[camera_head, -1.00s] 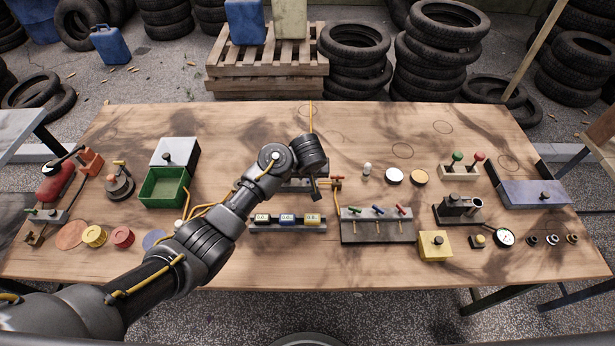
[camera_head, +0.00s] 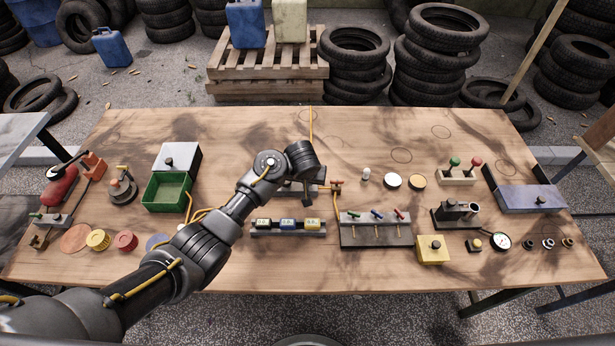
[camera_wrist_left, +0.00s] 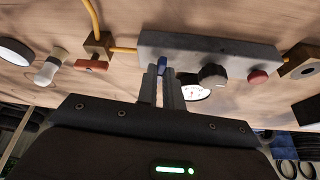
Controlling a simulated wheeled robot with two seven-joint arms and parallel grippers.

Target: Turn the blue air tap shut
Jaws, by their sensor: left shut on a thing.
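A blue tap handle (camera_wrist_left: 162,63) shows in the left wrist view on the front of a grey block (camera_wrist_left: 205,47), beside a black knob and a red button. My left gripper (camera_wrist_left: 163,78) is shut on this blue handle, one finger on each side. In the head view my left gripper (camera_head: 306,196) is over the same grey block (camera_head: 287,188), and the wrist hides most of it and the handle. My right gripper is not in view.
A brass fitting with a red handle (camera_head: 337,186) and a yellow hose stands just right of the gripper. A rack with green, blue and red levers (camera_head: 376,229) and a strip of small boxes (camera_head: 288,233) are nearer. The table (camera_head: 240,130) is clear behind.

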